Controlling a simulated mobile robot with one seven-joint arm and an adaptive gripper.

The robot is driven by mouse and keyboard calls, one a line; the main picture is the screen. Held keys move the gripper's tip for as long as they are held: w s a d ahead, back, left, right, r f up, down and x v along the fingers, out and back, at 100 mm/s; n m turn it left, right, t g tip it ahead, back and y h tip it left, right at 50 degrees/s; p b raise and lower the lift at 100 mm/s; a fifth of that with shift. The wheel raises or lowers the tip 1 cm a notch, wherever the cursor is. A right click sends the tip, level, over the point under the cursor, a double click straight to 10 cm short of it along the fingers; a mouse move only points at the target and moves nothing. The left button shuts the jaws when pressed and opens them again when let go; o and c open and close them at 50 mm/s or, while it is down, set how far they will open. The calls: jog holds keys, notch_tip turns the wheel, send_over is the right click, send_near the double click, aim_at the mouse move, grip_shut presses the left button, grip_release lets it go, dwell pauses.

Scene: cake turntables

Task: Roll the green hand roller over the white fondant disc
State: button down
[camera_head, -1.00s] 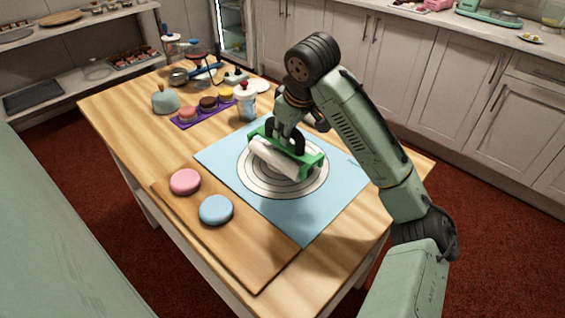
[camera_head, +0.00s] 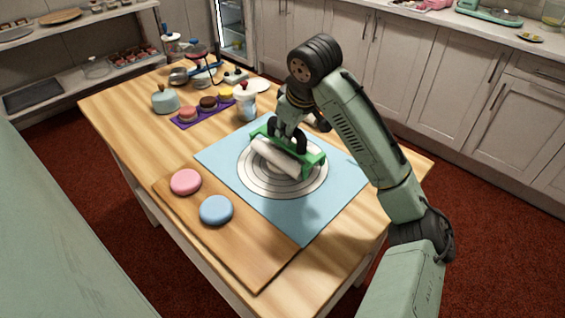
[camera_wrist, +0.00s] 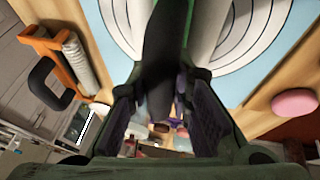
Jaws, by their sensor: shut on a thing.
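The green hand roller (camera_head: 312,160) has a white cylinder (camera_head: 275,158) and lies across the middle of a white round area with dark rings (camera_head: 262,184) on the blue mat (camera_head: 310,215). I cannot tell a separate fondant disc from this ringed white area. My gripper (camera_head: 288,140) is above the roller, shut on its handle. In the wrist view my gripper (camera_wrist: 165,108) has its fingers on either side of the dark handle (camera_wrist: 160,65), with the white rings (camera_wrist: 255,35) beyond. Whether the cylinder touches the surface is hard to tell.
A wooden board (camera_head: 238,250) at the front holds a pink disc (camera_head: 186,181) and a blue disc (camera_head: 216,210). A purple tray (camera_head: 190,122) of small cakes and a white jar (camera_head: 246,105) stand behind the mat. An orange-framed roller (camera_wrist: 65,65) lies beside the mat.

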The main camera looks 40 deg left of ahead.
jog(key=shift+s+f, duration=0.35)
jog(key=shift+s, duration=0.45)
jog(key=shift+s+a+p, duration=0.1)
jog(key=shift+s+p, duration=0.25)
jog(key=shift+s, duration=0.25)
jog(key=shift+w+p, duration=0.15)
jog(key=shift+p, duration=0.2)
jog(key=shift+w, duration=0.65)
